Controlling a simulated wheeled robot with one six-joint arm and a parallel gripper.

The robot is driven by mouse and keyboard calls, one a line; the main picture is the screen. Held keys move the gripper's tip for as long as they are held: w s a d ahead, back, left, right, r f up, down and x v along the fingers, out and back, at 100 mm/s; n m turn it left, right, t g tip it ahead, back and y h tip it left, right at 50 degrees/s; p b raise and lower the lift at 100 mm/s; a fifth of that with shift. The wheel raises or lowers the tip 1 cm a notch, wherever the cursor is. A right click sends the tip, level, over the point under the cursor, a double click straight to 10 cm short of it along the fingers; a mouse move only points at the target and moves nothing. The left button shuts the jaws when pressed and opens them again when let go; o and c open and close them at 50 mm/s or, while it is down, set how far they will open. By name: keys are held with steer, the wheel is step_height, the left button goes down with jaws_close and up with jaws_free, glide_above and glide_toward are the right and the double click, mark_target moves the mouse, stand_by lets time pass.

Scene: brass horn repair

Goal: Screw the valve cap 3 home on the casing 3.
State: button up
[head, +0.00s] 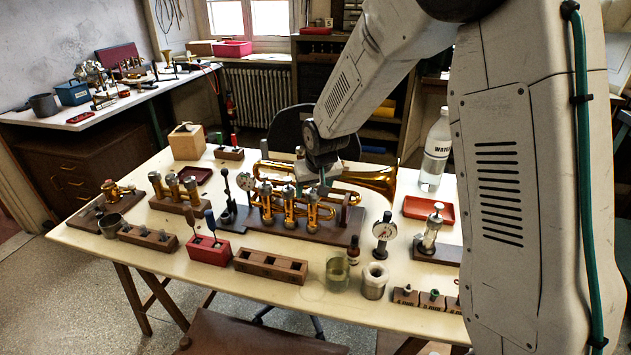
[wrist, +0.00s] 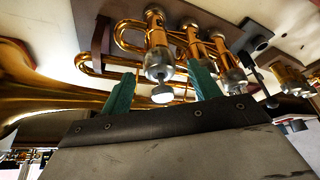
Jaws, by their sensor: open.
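The brass horn (head: 375,178) lies in a dark wooden holder at mid-table, with three upright valve casings. The rightmost one, which I take as casing 3 (head: 312,212), stands just below my gripper (head: 322,188). In the wrist view this casing (wrist: 157,38) is the nearest, with a silver collar at its end. A pale round piece (wrist: 162,94), probably valve cap 3 or the valve's button, shows beyond the collar between my green fingertips (wrist: 162,88). The jaws are open, one finger on each side, with gaps visible. I cannot tell how the cap is seated.
Close by stand a dial gauge (head: 384,232), a glass jar (head: 337,273) and a metal cup (head: 374,280). A wooden block (head: 270,265) and a red tool block (head: 208,250) line the front. A red tray (head: 428,210) and water bottle (head: 436,155) are at right.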

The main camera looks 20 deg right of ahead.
steer(key=shift+f, duration=0.2)
steer(key=c, duration=1.1)
steer(key=shift+w+a+m+h, duration=0.15)
steer(key=shift+m+h, duration=0.45)
steer(key=shift+m, duration=1.1)
steer(key=shift+c, duration=0.2)
steer(key=shift+m+h, duration=0.4)
steer(key=shift+m, duration=0.5)
steer(key=shift+a+m+g+h, duration=0.1)
steer(key=shift+m+g+h, duration=0.25)
steer(key=shift+m, duration=0.65)
steer(key=m+g+h, duration=0.1)
steer(key=m, duration=0.2)
